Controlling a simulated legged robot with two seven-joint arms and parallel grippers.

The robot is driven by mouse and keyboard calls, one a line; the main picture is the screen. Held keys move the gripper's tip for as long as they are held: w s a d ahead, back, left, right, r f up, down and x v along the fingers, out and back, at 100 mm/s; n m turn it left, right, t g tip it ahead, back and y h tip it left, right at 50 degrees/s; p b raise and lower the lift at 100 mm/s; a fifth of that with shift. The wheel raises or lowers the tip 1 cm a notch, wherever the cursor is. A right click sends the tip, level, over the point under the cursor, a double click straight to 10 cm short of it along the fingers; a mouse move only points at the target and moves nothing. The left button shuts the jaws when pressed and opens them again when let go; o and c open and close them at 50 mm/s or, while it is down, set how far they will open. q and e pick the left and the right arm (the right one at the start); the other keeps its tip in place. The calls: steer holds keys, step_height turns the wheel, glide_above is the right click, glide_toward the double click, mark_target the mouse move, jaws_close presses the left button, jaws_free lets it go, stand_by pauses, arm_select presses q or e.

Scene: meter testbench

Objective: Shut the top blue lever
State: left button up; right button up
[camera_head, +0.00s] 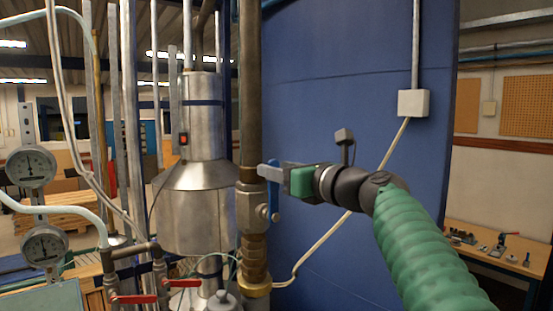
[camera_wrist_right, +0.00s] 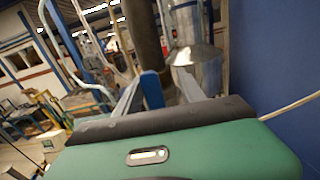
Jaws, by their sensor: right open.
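The blue lever (camera_head: 274,196) is on a brass-coloured valve (camera_head: 248,208) on the vertical pipe and points up along it. My right gripper (camera_head: 268,172) comes in from the right with its fingers at the lever's upper part. In the right wrist view the lever's blue end (camera_wrist_right: 152,88) stands between the two spread fingers of the open gripper (camera_wrist_right: 156,92). I cannot tell whether either finger touches it. My left gripper is not in view.
A large blue tank wall (camera_head: 340,90) stands behind the valve. Two red levers (camera_head: 135,298) (camera_head: 180,283) and two round gauges (camera_head: 31,166) (camera_head: 44,245) are at the lower left. A pale cable (camera_head: 330,235) runs down behind my right arm. A wooden bench (camera_head: 500,255) with small parts stands at the right.

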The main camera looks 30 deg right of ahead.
steer(key=shift+w+a+r, duration=0.1)
steer(key=shift+w+a, duration=0.1)
steer(key=shift+w, duration=0.2)
steer(key=shift+a, duration=0.25)
steer(key=shift+s+a+r, duration=0.2)
steer(key=shift+a, duration=0.2)
steer(key=shift+s+a, duration=0.1)
steer(key=shift+c, duration=2)
steer(key=shift+d+f, duration=0.15)
steer(key=shift+d, duration=0.4)
jaws_close()
steer(key=shift+a, duration=0.25)
steer(key=shift+f, duration=0.15)
